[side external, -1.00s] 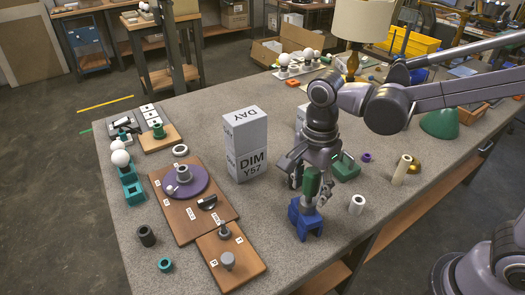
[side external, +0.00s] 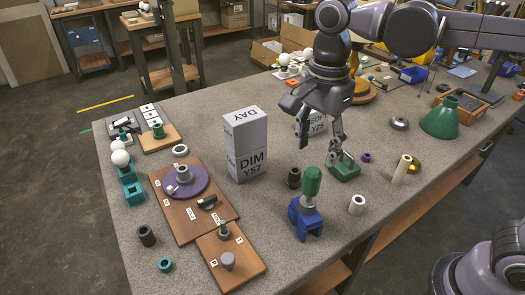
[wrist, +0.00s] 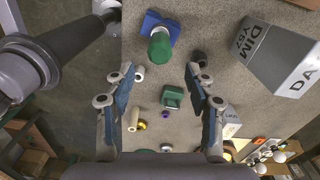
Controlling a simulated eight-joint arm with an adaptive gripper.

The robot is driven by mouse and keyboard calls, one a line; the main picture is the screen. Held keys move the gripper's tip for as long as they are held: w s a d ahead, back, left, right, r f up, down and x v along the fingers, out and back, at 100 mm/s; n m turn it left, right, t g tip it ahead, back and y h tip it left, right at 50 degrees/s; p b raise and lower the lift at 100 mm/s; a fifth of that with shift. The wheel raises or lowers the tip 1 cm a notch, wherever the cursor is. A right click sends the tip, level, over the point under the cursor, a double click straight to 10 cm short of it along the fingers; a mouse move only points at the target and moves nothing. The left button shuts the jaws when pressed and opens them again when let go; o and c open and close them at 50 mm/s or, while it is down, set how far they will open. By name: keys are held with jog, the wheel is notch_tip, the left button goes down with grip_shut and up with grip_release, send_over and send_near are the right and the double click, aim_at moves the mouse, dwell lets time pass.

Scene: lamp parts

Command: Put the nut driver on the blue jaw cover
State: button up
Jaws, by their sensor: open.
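The nut driver (side external: 312,182) has a green handle and a grey lower part. It stands upright on the blue jaw cover (side external: 305,219), near the table's front edge, with no gripper touching it. In the wrist view the green handle (wrist: 160,47) shows end-on, in front of the blue jaw cover (wrist: 163,22). My gripper (side external: 321,143) is open and empty, raised above and behind the nut driver. In the wrist view its two fingers (wrist: 159,75) are spread wide apart with nothing between the tips. Where the driver meets the cover is partly hard to make out.
A dark cylinder (side external: 294,178) and a green block (side external: 344,168) stand close behind the driver. A white ring (side external: 357,205) is to its right.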

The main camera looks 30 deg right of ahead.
jog(key=shift+d+r, duration=0.1)
jog(key=shift+r, duration=0.3)
jog(key=shift+s+d+f+n, duration=0.1)
jog(key=shift+d+n, duration=0.25)
jog(key=shift+n, duration=0.05)
jog(key=s+d+f+n+t, duration=0.3)
jog(key=d+f+n+t, duration=0.4)
jog(key=d+n, duration=0.6)
jog(key=shift+s+f+n, duration=0.3)
jog(key=shift+f+n, duration=0.4)
jog(key=shift+n, duration=0.5)
